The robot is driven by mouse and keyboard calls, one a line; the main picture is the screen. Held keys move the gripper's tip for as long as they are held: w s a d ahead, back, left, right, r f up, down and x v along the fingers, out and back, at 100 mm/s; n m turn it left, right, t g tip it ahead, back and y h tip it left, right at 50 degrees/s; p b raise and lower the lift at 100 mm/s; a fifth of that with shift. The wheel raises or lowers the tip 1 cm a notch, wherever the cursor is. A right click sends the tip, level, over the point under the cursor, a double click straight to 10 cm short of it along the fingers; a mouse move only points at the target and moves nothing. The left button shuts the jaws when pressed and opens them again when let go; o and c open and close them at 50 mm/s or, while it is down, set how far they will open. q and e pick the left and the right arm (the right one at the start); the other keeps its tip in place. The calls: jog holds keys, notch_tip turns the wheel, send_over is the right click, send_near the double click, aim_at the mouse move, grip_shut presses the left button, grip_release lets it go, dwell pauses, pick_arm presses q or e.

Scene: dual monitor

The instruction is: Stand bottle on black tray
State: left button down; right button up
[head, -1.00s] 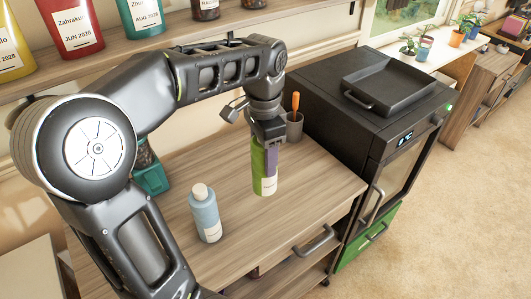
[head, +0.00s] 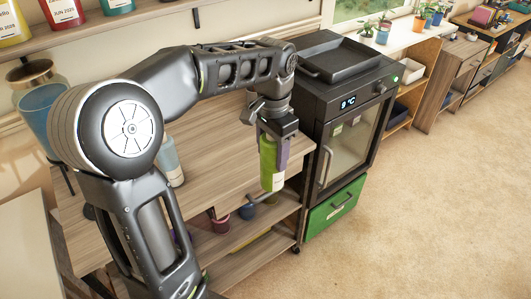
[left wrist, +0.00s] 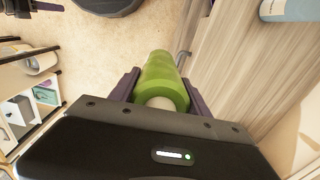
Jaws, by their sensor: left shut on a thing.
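A green bottle with a pale label (head: 272,165) is held upright in my left gripper (head: 270,142), in front of the wooden cabinet's front edge. It also shows in the left wrist view (left wrist: 163,80), between the two purple fingers. My left gripper is shut on it. The black tray (head: 337,60) lies on top of the dark oven-like appliance, behind and to the right of the gripper, and looks empty. My right gripper is not in view.
The dark appliance (head: 345,110) has a glass door, a handle and a green drawer (head: 336,207). A blue bottle (head: 171,162) stands on the wooden cabinet top (head: 215,150), partly behind my arm. The floor (head: 430,200) to the right is clear.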

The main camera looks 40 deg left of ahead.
pick_arm(q)
jog(key=w+d+f+n, duration=0.2)
jog(key=w+d+f, duration=0.1)
jog(key=f, duration=0.4)
jog(key=w+d+f+n, duration=0.1)
jog(key=w+d+f, duration=0.25)
jog(key=f, duration=0.25)
jog(key=s+d+f, duration=0.1)
jog(key=d+f, duration=0.7)
jog(key=f, duration=0.4)
jog(key=shift+s, duration=0.4)
jog(key=shift+w+d+r, duration=0.1)
